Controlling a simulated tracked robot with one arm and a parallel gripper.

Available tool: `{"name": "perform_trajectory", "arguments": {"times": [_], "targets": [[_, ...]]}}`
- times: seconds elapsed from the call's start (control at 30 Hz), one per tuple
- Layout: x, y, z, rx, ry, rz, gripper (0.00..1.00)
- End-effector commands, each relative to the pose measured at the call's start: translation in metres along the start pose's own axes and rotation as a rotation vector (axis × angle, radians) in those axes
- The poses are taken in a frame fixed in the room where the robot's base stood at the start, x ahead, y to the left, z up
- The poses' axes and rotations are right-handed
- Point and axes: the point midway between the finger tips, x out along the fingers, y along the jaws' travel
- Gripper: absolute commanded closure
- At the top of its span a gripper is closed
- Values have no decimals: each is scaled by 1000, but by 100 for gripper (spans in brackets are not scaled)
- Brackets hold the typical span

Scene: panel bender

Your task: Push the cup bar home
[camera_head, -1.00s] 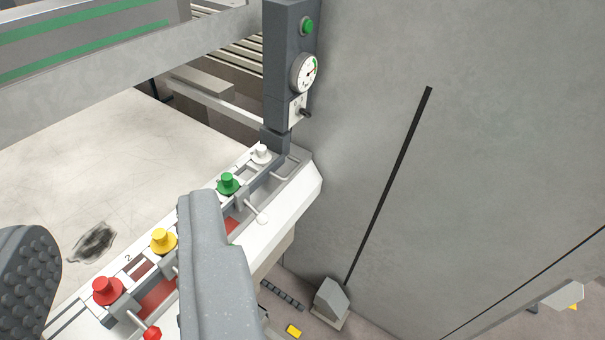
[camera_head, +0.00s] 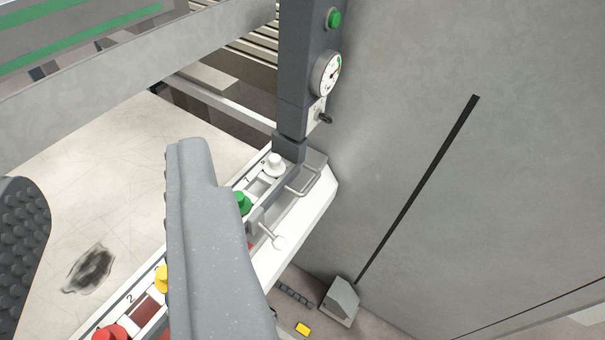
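A long white bar (camera_head: 310,220) runs diagonally along the table edge. It carries a row of coloured cups: white (camera_head: 275,165), green (camera_head: 243,202), yellow (camera_head: 162,278) and red (camera_head: 110,333). I take this for the cup bar, with a grey U-shaped handle (camera_head: 303,185) near its far end. My gripper (camera_head: 108,185) is open and empty, with one finger at the left edge and the other in front of the bar. That finger hides the bar's middle and part of the green and yellow cups. I cannot tell whether it touches the bar.
A dark grey post (camera_head: 308,90) with a green button (camera_head: 333,18) and a gauge (camera_head: 327,73) stands at the bar's far end. A grey wall (camera_head: 420,130) fills the right. The pale table (camera_head: 125,150) has a dark smudge (camera_head: 90,268). A pedal-like box (camera_head: 340,300) stands on the floor.

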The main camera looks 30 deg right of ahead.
Motion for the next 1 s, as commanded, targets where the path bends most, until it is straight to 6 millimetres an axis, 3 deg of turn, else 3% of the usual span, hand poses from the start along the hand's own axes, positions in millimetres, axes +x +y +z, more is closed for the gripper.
{"name": "perform_trajectory", "arguments": {"times": [0.23, 0.37, 0.53, 0.77, 1.0], "targets": [[2, 2, 0, -4, 1, 4, 66], [25, 18, 8, -55, 17, 40, 66], [93, 75, 34, -245, 58, 145, 66], [192, 155, 92, -609, 116, 255, 66], [274, 218, 183, -972, 175, 265, 66]]}}
